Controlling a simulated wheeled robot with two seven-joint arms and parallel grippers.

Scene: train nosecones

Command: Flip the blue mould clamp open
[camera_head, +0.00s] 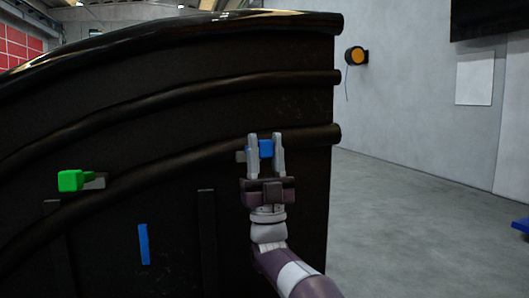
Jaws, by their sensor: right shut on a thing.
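The blue mould clamp (266,149) sits on the dark mould (130,140), near its right end by the lower raised rib. My right gripper (265,147) reaches up from below with one finger on each side of the blue clamp and is shut on it. The fingers and the gripper body hide part of the clamp and its mount. I cannot tell how far the clamp is turned. My left gripper is not in view.
A green clamp (71,180) is on the mould at the left. A blue upright bar (144,244) is lower on its face. Right of the mould, the grey floor (420,210) is open up to a wall with an orange-and-black reel (355,56).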

